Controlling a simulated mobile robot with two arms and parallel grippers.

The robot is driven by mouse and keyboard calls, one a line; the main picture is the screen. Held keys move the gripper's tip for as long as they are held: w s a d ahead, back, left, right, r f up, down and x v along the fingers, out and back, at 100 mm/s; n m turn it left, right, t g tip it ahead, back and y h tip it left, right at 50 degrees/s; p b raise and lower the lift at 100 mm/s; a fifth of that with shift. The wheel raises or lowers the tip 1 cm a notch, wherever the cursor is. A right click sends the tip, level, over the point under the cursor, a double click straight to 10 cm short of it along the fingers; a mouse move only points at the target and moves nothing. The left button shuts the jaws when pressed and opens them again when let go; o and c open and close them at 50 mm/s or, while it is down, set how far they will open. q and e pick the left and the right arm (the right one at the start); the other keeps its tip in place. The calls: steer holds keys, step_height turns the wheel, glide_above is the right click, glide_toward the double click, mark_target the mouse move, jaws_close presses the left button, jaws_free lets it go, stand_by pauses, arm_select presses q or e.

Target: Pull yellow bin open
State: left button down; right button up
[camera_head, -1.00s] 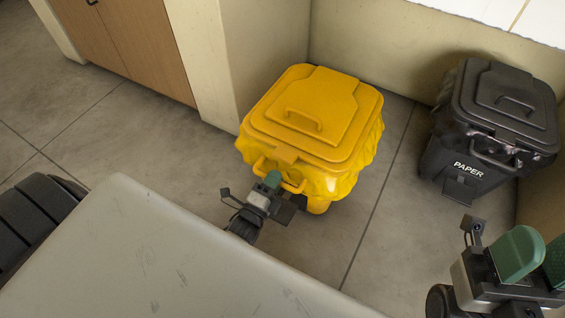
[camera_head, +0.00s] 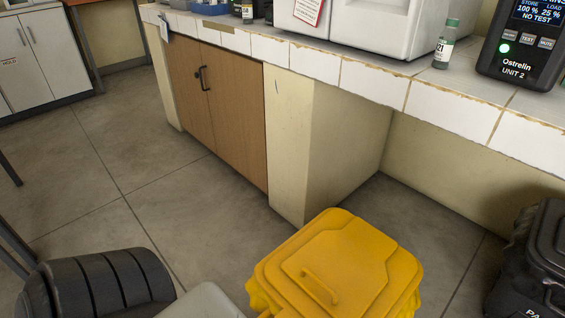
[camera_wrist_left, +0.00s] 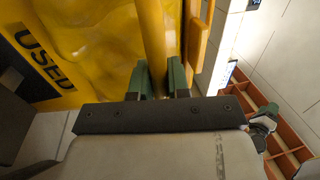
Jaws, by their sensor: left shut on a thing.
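The yellow bin (camera_head: 345,270) stands on the floor at the bottom of the head view, its lid closed with a handle on top. Its lower front is cut off there. In the left wrist view the yellow bin (camera_wrist_left: 100,50) fills the upper left, with a dark "USED" label on its side. My left gripper (camera_wrist_left: 162,80) has its green fingers on both sides of a yellow bar, the bin's handle (camera_wrist_left: 153,40), and is shut on it. My left gripper is outside the head view. My right gripper is in neither current view.
A dark paper bin (camera_head: 535,265) stands at the right edge. Behind the yellow bin are a cream pillar (camera_head: 325,150) and a wooden cabinet (camera_head: 225,110) under a tiled counter (camera_head: 370,82).

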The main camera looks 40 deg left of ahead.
arm_select(q)
steer(key=shift+s, duration=0.3)
arm_select(e)
steer(key=shift+w+f, duration=0.1)
steer(key=shift+w, duration=0.05)
arm_select(q)
steer(key=c, duration=1.1)
jaws_free()
steer(key=s+f, duration=0.2)
steer(key=s, duration=0.8)
steer(key=shift+s+a, duration=0.2)
steer(key=shift+s, duration=0.15)
arm_select(e)
steer(key=shift+w+f+g, duration=0.2)
steer(key=shift+w+g, duration=0.05)
steer(key=shift+g, duration=0.15)
steer(key=shift+a, duration=0.1)
